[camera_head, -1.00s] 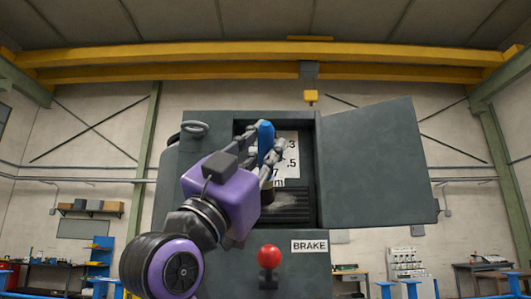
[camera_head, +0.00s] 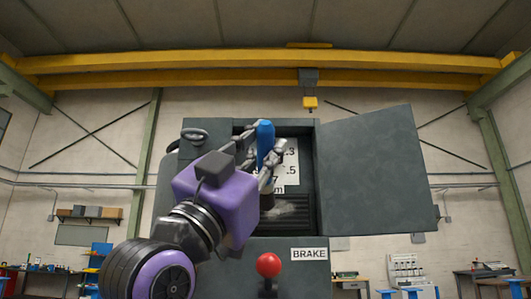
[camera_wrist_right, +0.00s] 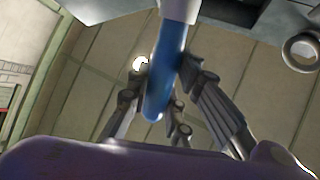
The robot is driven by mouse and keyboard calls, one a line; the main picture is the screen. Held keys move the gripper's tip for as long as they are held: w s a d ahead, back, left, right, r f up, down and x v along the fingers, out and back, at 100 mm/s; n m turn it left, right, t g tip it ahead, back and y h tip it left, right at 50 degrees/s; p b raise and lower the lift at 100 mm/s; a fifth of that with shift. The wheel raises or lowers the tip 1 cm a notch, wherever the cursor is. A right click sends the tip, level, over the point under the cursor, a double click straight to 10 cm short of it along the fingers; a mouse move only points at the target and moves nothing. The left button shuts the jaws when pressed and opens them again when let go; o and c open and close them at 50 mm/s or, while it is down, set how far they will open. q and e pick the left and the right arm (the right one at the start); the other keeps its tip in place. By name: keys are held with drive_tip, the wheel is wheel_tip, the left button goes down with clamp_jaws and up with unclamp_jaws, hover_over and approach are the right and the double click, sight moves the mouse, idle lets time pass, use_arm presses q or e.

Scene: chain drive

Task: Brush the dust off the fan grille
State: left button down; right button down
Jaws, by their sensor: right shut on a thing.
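The brush has a blue handle (camera_head: 265,138), held upright inside the open cabinet. My right gripper (camera_head: 268,158) is shut on this handle, and the grip also shows in the right wrist view (camera_wrist_right: 165,78). In the wrist view the handle runs up to a pale collar (camera_wrist_right: 180,10); the bristles are out of that view. The fan grille (camera_head: 296,222) is a dark slatted panel low in the opening, with a pale grey dusty patch on it. My purple wrist covers its left part. Whether the bristles touch the grille I cannot tell. My left gripper is not in view.
The cabinet door (camera_head: 375,170) stands open to the right. A white printed plate (camera_head: 290,170) is behind the brush. A red knob (camera_head: 268,265) sticks out below the opening, by a BRAKE label (camera_head: 309,254). A metal ring (camera_head: 194,137) is at upper left.

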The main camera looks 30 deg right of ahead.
drive_tip(key=shift+w, duration=0.1)
drive_tip(key=shift+w+d, duration=0.7)
drive_tip(key=shift+w, duration=0.4)
drive_tip(key=shift+w+d, duration=0.65)
drive_tip(key=shift+w, duration=0.4)
drive_tip(key=shift+w+d, duration=0.7)
drive_tip(key=shift+w, duration=0.4)
drive_tip(key=shift+w+d, duration=0.25)
drive_tip(key=shift+w, duration=0.2)
drive_tip(key=shift+s+d, duration=1.9)
drive_tip(key=shift+d, duration=1.3)
drive_tip(key=shift+w+a, duration=0.65)
drive_tip(key=shift+a, duration=0.45)
drive_tip(key=shift+w+a, duration=0.65)
drive_tip(key=shift+a, duration=0.4)
drive_tip(key=shift+w+a, duration=0.65)
drive_tip(key=shift+a, duration=0.45)
